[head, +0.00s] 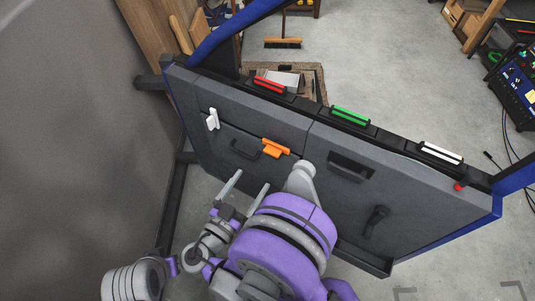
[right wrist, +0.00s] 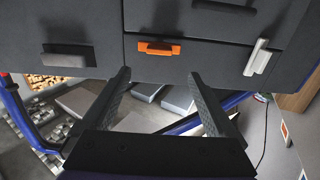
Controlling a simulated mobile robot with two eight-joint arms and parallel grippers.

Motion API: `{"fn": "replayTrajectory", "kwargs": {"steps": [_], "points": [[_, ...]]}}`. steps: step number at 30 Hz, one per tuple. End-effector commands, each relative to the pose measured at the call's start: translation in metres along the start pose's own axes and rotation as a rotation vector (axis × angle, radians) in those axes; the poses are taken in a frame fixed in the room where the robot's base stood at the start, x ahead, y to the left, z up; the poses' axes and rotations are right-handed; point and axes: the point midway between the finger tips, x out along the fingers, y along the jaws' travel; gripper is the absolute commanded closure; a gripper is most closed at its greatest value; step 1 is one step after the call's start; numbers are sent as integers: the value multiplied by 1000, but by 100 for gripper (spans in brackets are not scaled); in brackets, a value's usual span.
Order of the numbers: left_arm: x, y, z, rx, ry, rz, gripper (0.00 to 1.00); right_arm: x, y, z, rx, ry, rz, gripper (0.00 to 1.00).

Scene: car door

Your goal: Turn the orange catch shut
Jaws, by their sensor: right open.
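The orange catch (head: 275,147) sits on the grey door panel (head: 340,205), at the seam above a dark pull handle (head: 245,149). Its bar lies roughly along the seam. In the right wrist view the orange catch (right wrist: 160,48) shows beyond the fingertips, near the middle. My right gripper (head: 254,178) is open and empty, with its two fingers pointing toward the panel below the catch in the head view. In the right wrist view its fingers (right wrist: 159,74) are spread wide and apart from the catch. My left gripper is not in view.
A white catch (head: 212,119) stands upright left of the orange one; it also shows in the right wrist view (right wrist: 257,57). Red (head: 269,85), green (head: 350,116) and white (head: 440,152) bars line the panel's top. A black knob (head: 376,219) sticks out lower right.

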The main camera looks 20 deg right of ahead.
Motion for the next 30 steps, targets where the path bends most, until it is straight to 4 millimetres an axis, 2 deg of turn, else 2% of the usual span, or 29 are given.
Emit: {"fn": "replayTrajectory", "kwargs": {"steps": [15,21,30], "points": [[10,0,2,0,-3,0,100,88,1,0,-4,-1,4,7],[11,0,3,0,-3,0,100,103,1,-1,-3,-2,2,7],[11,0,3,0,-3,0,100,104,1,-1,-3,-2,1,9]]}}
